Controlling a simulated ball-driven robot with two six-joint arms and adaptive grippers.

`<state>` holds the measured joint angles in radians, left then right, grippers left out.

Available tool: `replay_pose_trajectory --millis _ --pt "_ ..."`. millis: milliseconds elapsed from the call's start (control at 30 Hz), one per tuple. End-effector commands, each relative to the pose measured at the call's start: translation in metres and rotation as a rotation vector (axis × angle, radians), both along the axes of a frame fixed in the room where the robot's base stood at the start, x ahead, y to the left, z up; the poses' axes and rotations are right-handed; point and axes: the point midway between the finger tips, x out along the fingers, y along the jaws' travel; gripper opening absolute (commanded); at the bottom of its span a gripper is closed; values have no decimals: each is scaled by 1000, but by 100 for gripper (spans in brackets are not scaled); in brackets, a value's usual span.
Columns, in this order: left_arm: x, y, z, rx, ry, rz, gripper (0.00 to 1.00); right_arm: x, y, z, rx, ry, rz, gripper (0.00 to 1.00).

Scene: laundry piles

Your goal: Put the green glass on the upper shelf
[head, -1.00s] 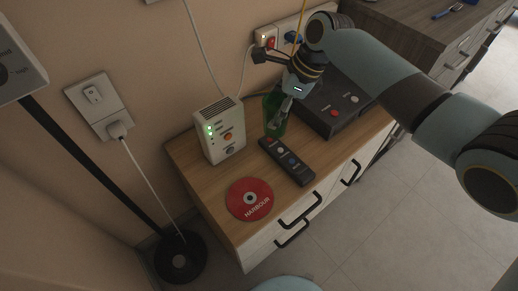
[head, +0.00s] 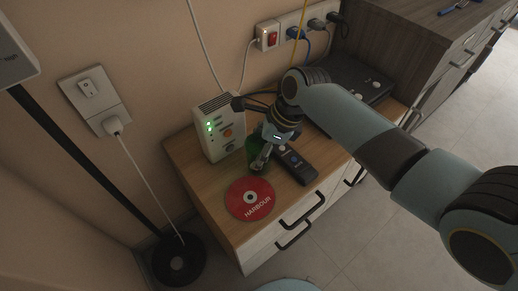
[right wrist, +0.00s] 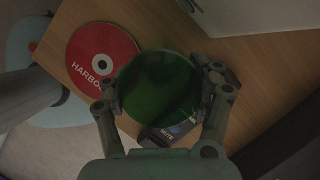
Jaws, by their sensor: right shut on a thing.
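The green glass (head: 253,149) is upright over the wooden cabinet top, between the white router and the black remote, partly hidden by my right gripper (head: 262,160). In the right wrist view the glass (right wrist: 158,84) sits between the two fingers of my right gripper (right wrist: 162,98), which is shut on it. I cannot tell whether its base touches the wood. No shelf that I can identify as the upper one shows. My left gripper is not in view.
On the cabinet top (head: 186,158) stand a white router (head: 217,130), a red disc (head: 250,198), a black remote (head: 297,168) and a dark box (head: 350,85). Cables hang from the wall sockets behind. A lamp stand (head: 177,262) is at left.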

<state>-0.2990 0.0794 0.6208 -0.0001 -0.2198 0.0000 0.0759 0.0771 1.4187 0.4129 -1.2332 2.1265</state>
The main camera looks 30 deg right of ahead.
Motion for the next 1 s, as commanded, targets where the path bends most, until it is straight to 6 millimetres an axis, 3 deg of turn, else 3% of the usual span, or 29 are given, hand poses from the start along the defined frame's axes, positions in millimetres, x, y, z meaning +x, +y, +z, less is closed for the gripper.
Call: replay_pose_trajectory --millis 100,133,333,667,1000 --pt "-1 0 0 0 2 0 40 0 0 -2 0 0 0 24" --pt "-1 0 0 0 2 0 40 0 0 -2 0 0 0 67" --pt "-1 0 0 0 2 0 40 0 0 -2 0 0 0 92" --pt "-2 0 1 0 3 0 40 0 -1 2 -1 -1 0 92" --pt "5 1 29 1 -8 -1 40 -15 -22 67 -3 -4 0 92"
